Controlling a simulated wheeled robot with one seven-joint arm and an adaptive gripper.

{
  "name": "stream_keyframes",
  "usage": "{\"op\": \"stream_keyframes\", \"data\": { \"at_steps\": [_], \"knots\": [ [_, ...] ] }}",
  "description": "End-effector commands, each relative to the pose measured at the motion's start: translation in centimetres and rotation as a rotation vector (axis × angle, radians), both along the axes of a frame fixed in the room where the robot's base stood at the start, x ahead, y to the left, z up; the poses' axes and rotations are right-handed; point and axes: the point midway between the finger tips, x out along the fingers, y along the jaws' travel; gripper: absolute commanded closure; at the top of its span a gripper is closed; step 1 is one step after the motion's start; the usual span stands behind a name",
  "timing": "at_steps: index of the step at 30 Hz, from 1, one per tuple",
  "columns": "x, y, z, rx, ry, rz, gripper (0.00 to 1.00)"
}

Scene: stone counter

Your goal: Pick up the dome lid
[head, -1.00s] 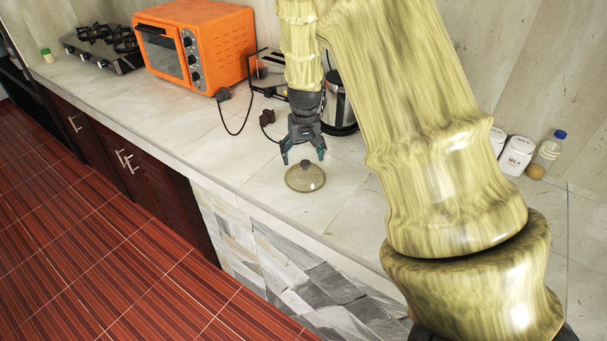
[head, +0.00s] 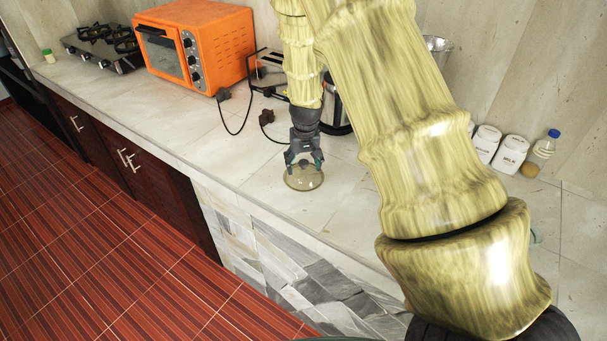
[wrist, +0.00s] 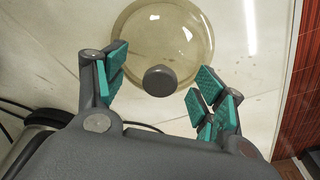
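The dome lid (head: 304,183) is a round, see-through, yellowish glass lid lying on the stone counter, below my gripper. In the wrist view the lid (wrist: 185,35) shows its dark round knob (wrist: 160,80). My gripper (head: 303,163) points down over the lid. In the wrist view its teal-padded fingers (wrist: 158,90) are apart, with the knob between them near the fingertips. Nothing shows the pads touching the knob. In the head view the fingers hide the knob.
An orange toaster oven (head: 200,48) and a gas hob (head: 103,45) stand to the left. A toaster (head: 268,72) and a dark-handled metal pot (head: 336,112) are behind my gripper. White canisters (head: 510,153) and a bottle (head: 543,152) stand at the right. The counter's front edge is near the lid.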

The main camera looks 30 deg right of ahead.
Motion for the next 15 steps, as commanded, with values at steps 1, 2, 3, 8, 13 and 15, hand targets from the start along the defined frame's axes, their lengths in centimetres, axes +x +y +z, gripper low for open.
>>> {"op": "stream_keyframes", "data": {
  "at_steps": [1,2,3,8,13,15],
  "knots": [
    [-0.01,-0.01,0.02,0.0,0.0,0.0,0.47],
    [-0.01,-0.01,0.02,0.0,0.0,0.0,0.53],
    [-0.01,-0.01,0.03,0.0,0.0,0.0,0.6],
    [-0.04,-0.01,0.01,0.0,0.0,0.0,0.83],
    [-0.06,0.01,-0.03,0.0,0.001,0.0,0.84],
    [-0.06,0.02,-0.05,0.0,0.001,0.0,0.84]
  ]
}}
